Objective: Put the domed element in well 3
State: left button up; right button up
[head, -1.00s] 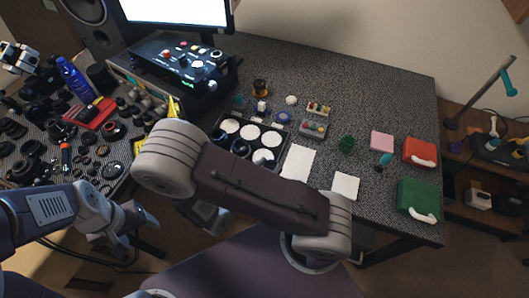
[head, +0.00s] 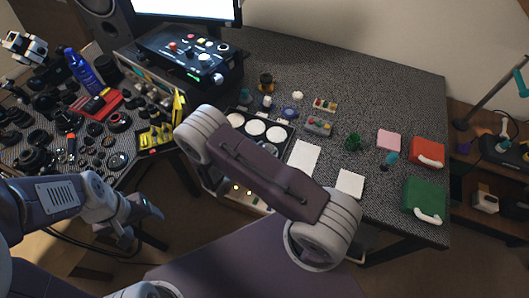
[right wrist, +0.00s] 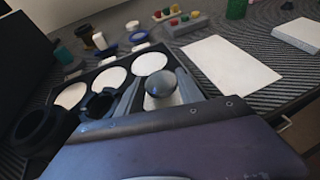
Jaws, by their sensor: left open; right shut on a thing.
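The domed element (right wrist: 159,82) looks like a grey, glossy dome. My right gripper (right wrist: 160,88) is shut on it, with one finger on each side, over the near right part of the black tray in the right wrist view. The tray (right wrist: 88,76) has a far row of round white wells, also seen in the head view (head: 256,117); no well numbers are legible. Black rings (right wrist: 98,104) stand at its near left. My right arm hides the tray's near row and the right gripper in the head view. My left gripper (head: 152,207) is open and empty, low at the left, away from the tray.
A white sheet (head: 303,157) lies right of the tray. Small parts, including a button block (head: 318,126), stand behind it. A control box (head: 180,55) is at the back left. Red (head: 426,151) and green (head: 424,198) boxes sit at the right. Lens parts crowd the left table.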

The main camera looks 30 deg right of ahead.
jog(key=shift+f, duration=0.85)
jog(key=o, duration=1.1)
jog(key=shift+f, duration=0.1)
